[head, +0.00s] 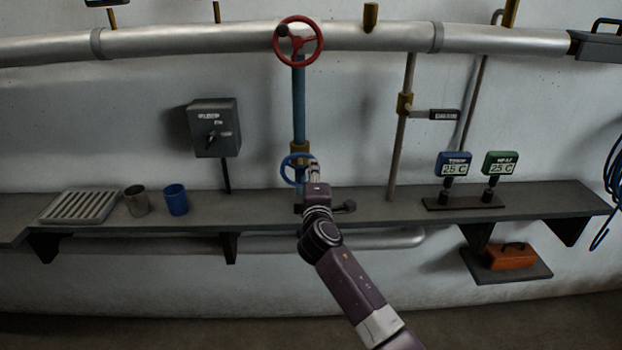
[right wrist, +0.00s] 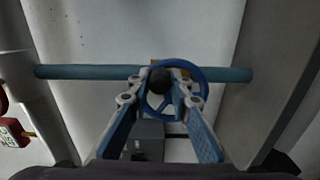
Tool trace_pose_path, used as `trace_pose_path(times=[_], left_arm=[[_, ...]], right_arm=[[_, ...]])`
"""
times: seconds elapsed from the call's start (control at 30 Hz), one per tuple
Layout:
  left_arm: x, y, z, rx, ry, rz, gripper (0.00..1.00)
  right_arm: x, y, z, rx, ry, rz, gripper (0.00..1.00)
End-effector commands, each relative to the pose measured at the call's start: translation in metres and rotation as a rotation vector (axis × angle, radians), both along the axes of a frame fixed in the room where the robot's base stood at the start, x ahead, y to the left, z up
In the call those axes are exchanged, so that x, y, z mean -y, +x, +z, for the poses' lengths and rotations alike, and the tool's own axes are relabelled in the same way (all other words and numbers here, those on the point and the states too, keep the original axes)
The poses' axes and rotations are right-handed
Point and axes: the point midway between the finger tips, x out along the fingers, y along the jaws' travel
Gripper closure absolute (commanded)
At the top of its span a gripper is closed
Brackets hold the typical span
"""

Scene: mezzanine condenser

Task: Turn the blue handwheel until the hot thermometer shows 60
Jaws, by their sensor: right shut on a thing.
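The blue handwheel (head: 284,167) sits low on a vertical blue pipe, just above the shelf. My right gripper (head: 313,170) reaches it and hides its right part. In the right wrist view, the fingers of my right gripper (right wrist: 160,88) are closed on the wheel's dark round knob (right wrist: 160,80), with the blue rim (right wrist: 204,86) around and behind it. Two small displays stand on the shelf at the right: a blue one (head: 453,163) and a green one (head: 498,163). Both appear to read 25 C; their labels are too small to read surely. My left gripper is out of view.
A red handwheel (head: 318,41) is higher on the same pipe line. A grey switch box (head: 214,128) hangs left. The shelf holds a slatted tray (head: 78,206), a grey cup (head: 137,200) and a blue cup (head: 176,199). A lever valve (head: 443,115) is at the right.

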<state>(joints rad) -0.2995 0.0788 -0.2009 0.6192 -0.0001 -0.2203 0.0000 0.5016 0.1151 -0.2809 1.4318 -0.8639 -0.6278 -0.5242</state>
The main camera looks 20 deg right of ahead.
Motion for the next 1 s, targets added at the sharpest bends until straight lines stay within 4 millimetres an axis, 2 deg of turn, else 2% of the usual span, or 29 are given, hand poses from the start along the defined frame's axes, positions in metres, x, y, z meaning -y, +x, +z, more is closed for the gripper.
trace_pose_path(times=[0.03, 0.3, 0.9, 0.93, 1.0], left_arm=[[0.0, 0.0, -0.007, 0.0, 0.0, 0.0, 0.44], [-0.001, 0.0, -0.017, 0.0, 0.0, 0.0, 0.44], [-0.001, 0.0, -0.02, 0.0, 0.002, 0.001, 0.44], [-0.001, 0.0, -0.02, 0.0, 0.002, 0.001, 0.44], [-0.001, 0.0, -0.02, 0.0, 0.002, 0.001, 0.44]], right_arm=[[0.0, -0.001, -0.006, 0.006, 0.032, 0.0, 1.0], [0.002, -0.001, -0.009, 0.037, 0.142, -0.001, 1.0], [0.003, -0.001, -0.009, 0.046, 0.178, -0.001, 1.0], [0.003, -0.001, -0.009, 0.046, 0.178, -0.001, 0.8], [0.003, -0.001, -0.009, 0.046, 0.177, -0.001, 0.73]])
